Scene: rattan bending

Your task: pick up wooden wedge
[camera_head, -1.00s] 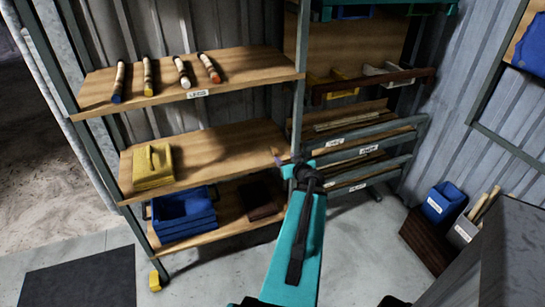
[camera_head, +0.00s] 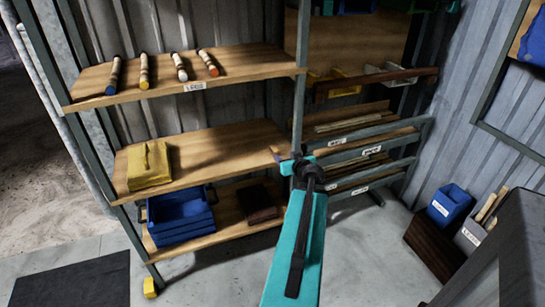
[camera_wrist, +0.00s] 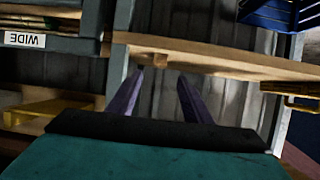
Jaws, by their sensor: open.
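A small light-brown wooden block, which looks like the wooden wedge (camera_wrist: 155,60), sits at the edge of a wooden shelf board in the wrist view, where the picture is upside down. My gripper (camera_wrist: 160,76) is open, with two purple fingers pointing toward the block. The block shows just beyond the fingertips, nearer the left finger, and nothing is held. In the head view my gripper (camera_head: 279,153) is at the right end of the middle shelf (camera_head: 215,150), beside the rack post. I cannot make out the wedge in that view.
The rack post (camera_head: 301,80) stands close to my gripper. A yellow block (camera_head: 149,166) lies at the middle shelf's left end. A blue crate (camera_head: 180,214) and a dark brown block (camera_head: 258,202) lie on the shelf below. The middle shelf's centre is clear.

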